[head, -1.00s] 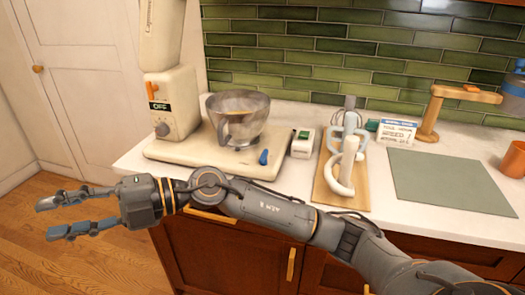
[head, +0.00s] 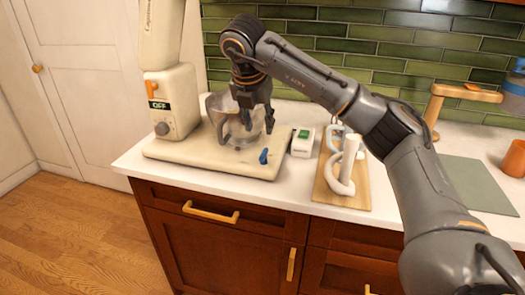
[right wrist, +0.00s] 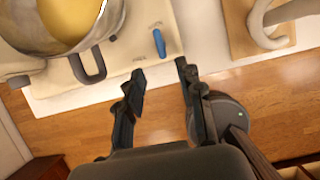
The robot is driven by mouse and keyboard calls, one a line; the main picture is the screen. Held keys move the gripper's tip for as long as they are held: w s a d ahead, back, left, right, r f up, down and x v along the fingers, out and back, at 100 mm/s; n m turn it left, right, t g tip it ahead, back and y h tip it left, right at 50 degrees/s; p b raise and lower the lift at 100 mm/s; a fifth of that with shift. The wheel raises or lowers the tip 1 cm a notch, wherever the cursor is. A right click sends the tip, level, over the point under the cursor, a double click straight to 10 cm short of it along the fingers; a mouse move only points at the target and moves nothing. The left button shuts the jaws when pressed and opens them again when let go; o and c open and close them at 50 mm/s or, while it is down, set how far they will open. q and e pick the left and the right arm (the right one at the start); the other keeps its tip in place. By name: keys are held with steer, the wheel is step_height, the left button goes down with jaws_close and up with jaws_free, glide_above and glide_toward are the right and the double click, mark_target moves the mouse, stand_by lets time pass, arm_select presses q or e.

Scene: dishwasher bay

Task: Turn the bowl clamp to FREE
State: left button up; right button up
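The bowl clamp is a small blue lever (head: 264,156) at the front right of the cream mixer base (head: 190,151). In the right wrist view the blue lever (right wrist: 159,43) stands just beyond my fingertips, between small labels too blurred to read. My right gripper (head: 258,126) is above the base, pointing down in front of the steel bowl (head: 216,106), and hides part of it. In the right wrist view my right gripper (right wrist: 160,72) is open and empty, its fingers apart and not touching the lever. My left gripper is not in view.
The bowl (right wrist: 50,48) holds yellow contents, and its dark handle (right wrist: 90,65) is near the lever. A white box with a green top (head: 303,141) stands right of the base. A wooden board with white attachments (head: 340,198) is further right. The mixer display (head: 159,106) reads OFF.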

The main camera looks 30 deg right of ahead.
mark_target(264, 153)
steer(key=x, duration=1)
steer(key=shift+w+f+p, duration=0.1)
steer(key=shift+f+p, duration=0.25)
steer(key=shift+f, duration=0.05)
jaws_close()
